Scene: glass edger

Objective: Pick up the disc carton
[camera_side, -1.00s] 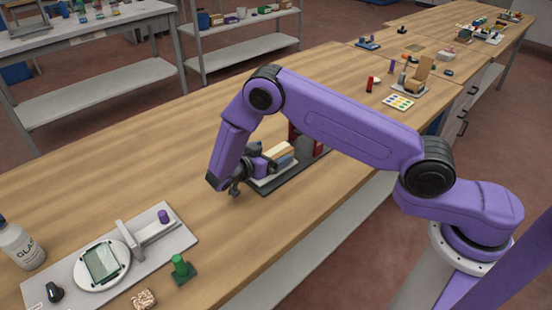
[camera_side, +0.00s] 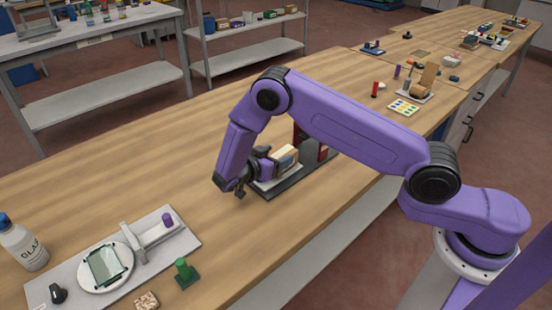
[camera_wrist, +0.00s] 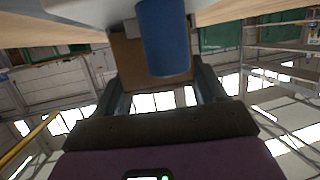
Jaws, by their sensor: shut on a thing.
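The disc carton looks to be the tan box (camera_side: 287,152) in the side view, with a pale top and a blue part on its near side. In the wrist view its brown cardboard face (camera_wrist: 128,62) shows between the fingers, partly hidden by a blue cylinder (camera_wrist: 163,40). My gripper (camera_side: 272,158) reaches it from the left, lying nearly level. In the wrist view my gripper (camera_wrist: 163,88) has one finger on each side of the box and is shut on it. The box is over a pale tray on a dark base; whether it touches the tray is unclear.
The dark base plate (camera_side: 292,186) carries red posts (camera_side: 323,152) just right of the box. The table's left middle is bare.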

